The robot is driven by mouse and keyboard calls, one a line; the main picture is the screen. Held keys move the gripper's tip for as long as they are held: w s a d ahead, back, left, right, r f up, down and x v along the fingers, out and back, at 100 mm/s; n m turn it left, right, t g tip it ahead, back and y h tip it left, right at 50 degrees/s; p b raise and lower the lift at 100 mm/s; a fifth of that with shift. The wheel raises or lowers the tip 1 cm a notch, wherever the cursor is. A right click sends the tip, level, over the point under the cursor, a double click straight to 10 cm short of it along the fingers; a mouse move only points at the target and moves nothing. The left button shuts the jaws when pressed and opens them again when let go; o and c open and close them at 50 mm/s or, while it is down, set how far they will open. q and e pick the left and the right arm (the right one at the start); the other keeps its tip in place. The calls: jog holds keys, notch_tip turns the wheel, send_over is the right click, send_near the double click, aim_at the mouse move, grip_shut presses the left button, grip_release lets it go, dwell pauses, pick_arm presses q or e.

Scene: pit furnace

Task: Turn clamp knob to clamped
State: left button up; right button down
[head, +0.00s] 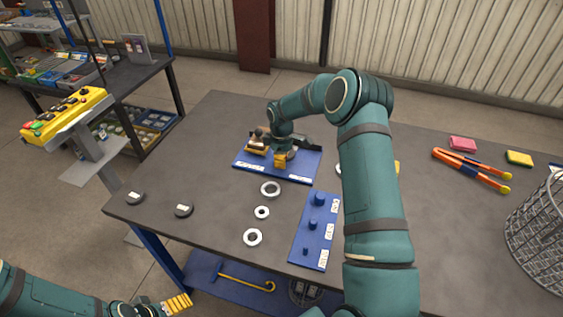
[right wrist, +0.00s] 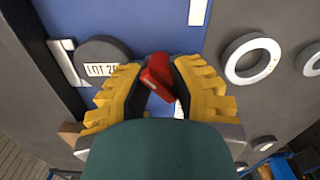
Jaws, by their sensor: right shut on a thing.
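The clamp knob (right wrist: 158,72) is a red block between the two yellow fingers of my right gripper (right wrist: 160,84) in the right wrist view. The gripper is shut on it. In the head view my right gripper (head: 283,159) is down at the blue base plate (head: 307,166) near the back of the table, and the arm and fingers hide the knob there. A dark round disc marked LOT (right wrist: 101,52) lies beside the left finger in the right wrist view. My left gripper (head: 177,303) is low at the left, off the table's front edge; its jaw gap is unclear.
Grey rings (head: 252,237) lie in front of the base plate. A blue peg board (head: 315,230) lies to their right. Two dark discs (head: 183,210) are at the left. Orange tongs (head: 470,168) and a wire basket (head: 545,235) are at the right. A yellow button panel (head: 65,115) stands left.

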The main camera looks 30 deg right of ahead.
jog(key=m+b, duration=0.1)
jog(key=m, duration=0.2)
jog(key=shift+w+a+m, duration=0.1)
jog(key=shift+m, duration=0.3)
jog(key=m, duration=0.4)
jog(key=shift+m+b, duration=0.3)
jog(key=shift+b, duration=0.1)
jog(key=m, duration=0.5)
jog(key=shift+m, duration=1.6)
jog(key=shift+f, duration=0.15)
jog(key=c, duration=0.8)
grip_release()
jog(key=shift+o, duration=0.2)
jog(key=shift+r, duration=0.2)
notch_tip(320, 180, up, 12)
